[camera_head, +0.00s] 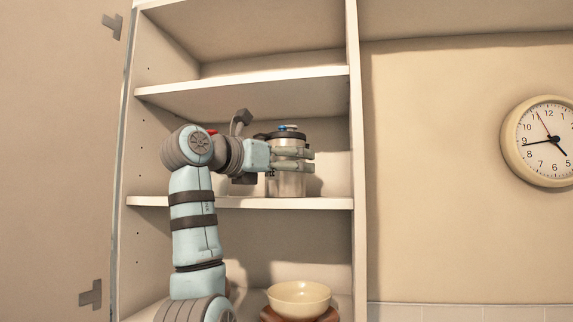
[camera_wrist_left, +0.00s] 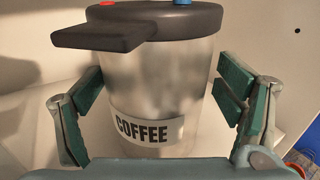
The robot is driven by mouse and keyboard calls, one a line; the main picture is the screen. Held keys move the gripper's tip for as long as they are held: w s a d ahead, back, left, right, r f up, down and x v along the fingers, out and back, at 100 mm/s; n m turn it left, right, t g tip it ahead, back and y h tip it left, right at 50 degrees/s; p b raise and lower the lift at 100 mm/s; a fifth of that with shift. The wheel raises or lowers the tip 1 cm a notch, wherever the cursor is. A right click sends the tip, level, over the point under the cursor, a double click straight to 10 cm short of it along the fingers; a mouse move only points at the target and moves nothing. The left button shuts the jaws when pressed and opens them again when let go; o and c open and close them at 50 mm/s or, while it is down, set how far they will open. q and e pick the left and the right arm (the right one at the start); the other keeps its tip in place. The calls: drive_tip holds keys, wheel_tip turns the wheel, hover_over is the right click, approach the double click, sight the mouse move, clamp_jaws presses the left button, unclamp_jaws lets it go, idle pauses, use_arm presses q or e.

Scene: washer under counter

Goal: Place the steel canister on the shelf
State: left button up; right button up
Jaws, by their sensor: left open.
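The steel canister (camera_head: 289,184) stands upright on the middle shelf (camera_head: 240,202) of the open cabinet. In the left wrist view the canister (camera_wrist_left: 160,85) has a dark lid with a protruding tab and a "COFFEE" label. My left gripper (camera_head: 308,160) reaches in from the left at the canister's upper half. Its two fingers are open on either side of the canister, and in the left wrist view (camera_wrist_left: 160,95) gaps show between the pads and the steel wall. The canister's base looks to rest on the shelf board. My right gripper is in neither view.
A cream bowl (camera_head: 299,298) sits on the lower shelf below the canister. The upper shelf (camera_head: 245,92) is empty and lies above my arm. The cabinet's right side panel (camera_head: 357,150) stands close to the fingertips. A wall clock (camera_head: 545,140) hangs at the far right.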

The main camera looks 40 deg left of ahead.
use_arm(q)
drive_tip(key=shift+s+a, duration=0.1)
drive_tip(key=s+b, duration=0.2)
drive_tip(key=s, duration=0.9)
drive_tip(key=shift+s+d+b, duration=0.15)
drive_tip(key=shift+d+b, duration=0.05)
drive_tip(key=shift+b, duration=0.1)
drive_tip(key=shift+s, duration=0.15)
